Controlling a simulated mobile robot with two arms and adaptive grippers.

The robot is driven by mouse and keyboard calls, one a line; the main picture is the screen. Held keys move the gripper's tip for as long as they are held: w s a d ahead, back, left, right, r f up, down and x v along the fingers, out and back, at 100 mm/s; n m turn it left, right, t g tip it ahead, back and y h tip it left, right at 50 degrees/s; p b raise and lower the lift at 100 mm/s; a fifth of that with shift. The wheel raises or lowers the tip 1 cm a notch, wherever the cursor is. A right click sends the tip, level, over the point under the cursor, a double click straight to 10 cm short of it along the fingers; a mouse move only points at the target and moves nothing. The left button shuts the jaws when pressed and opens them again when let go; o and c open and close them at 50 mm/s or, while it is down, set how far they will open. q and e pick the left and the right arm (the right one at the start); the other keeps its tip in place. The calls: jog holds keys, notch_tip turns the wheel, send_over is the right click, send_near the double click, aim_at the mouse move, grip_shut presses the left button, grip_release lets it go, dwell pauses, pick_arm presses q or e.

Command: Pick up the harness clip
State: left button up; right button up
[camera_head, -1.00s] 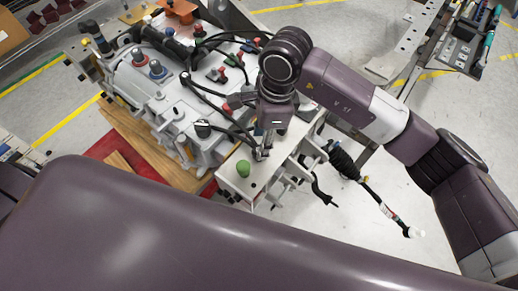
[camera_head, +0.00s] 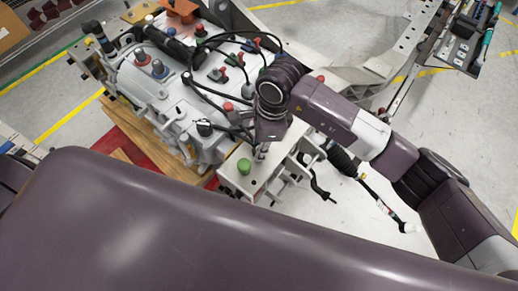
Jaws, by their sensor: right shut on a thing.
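My right gripper (camera_head: 261,151) points down over the pale corner plate (camera_head: 240,183) of the chassis fixture, just right of a green knob (camera_head: 244,166). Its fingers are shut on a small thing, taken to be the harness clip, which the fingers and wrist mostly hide. I cannot tell whether it touches the plate. A black cable runs close to the left of the gripper. My left gripper is not in view.
The grey chassis unit (camera_head: 150,85) with black cables and several coloured connectors stands to the left. A black cable with a striped shaft (camera_head: 380,204) hangs at the right.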

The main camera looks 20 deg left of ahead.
jog(key=shift+r, duration=0.1)
jog(key=shift+r, duration=0.5)
notch_tip(320, 180, up, 19)
jog(key=b, duration=0.5)
